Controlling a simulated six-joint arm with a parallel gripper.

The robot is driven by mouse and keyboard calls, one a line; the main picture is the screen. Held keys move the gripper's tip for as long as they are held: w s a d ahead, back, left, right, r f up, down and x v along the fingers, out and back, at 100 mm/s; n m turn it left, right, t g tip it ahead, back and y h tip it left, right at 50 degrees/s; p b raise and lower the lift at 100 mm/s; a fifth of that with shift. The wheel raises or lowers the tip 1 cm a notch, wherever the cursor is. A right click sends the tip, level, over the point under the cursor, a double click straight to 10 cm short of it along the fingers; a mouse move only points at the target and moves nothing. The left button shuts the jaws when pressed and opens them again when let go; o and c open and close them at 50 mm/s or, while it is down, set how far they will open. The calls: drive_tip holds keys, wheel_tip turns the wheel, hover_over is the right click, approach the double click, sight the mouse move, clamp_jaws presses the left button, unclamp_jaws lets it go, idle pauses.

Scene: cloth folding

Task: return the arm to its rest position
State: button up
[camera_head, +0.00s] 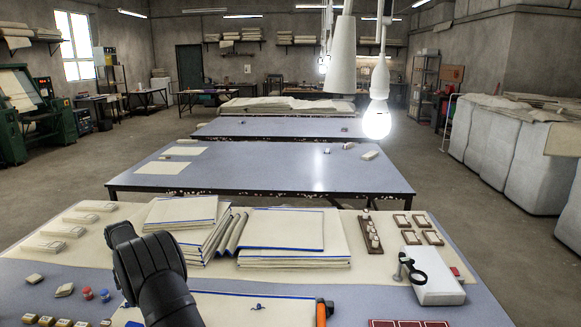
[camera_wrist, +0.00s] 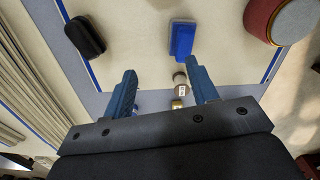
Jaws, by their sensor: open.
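My gripper (camera_wrist: 162,66) shows in the wrist view, its two blue fingers spread apart. Nothing is between the fingertips that I can see them touch. In the head view my black arm rises from the bottom edge left of centre; the fingers cannot be made out there. A cream cloth with a blue border (camera_head: 245,312) lies at the front of the near table, partly covered by my arm. In the wrist view a cream surface with blue edging (camera_wrist: 135,35) lies beyond the fingers.
Folded cloth stacks (camera_head: 285,230) stand mid-table behind my arm. A white device with a black ring (camera_head: 440,287) is at right. A lit bulb (camera_head: 377,115) hangs above. The wrist view shows a black object (camera_wrist: 85,36), a blue block (camera_wrist: 183,39) and a red-sided round object (camera_wrist: 262,22).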

drive_tip(key=s+m, duration=0.4)
drive_tip(key=s, duration=0.9)
drive_tip(key=shift+n, duration=0.3)
drive_tip(key=s+a+f, duration=0.1)
drive_tip(key=a+f, duration=0.1)
drive_tip(key=a, duration=0.1)
drive_tip(key=s+a+f, duration=0.2)
drive_tip(key=a+f, duration=0.1)
drive_tip(key=a, duration=0.1)
drive_tip(key=s+a+f, duration=0.1)
drive_tip(key=a+f, duration=0.1)
drive_tip(key=a, duration=0.1)
drive_tip(key=shift+s+a+f, duration=0.15)
drive_tip(key=shift+s+a, duration=0.1)
drive_tip(key=shift+s, duration=0.15)
drive_tip(key=shift+s+a+f, duration=0.15)
drive_tip(key=shift+a+f, duration=0.1)
drive_tip(key=shift+f, duration=0.55)
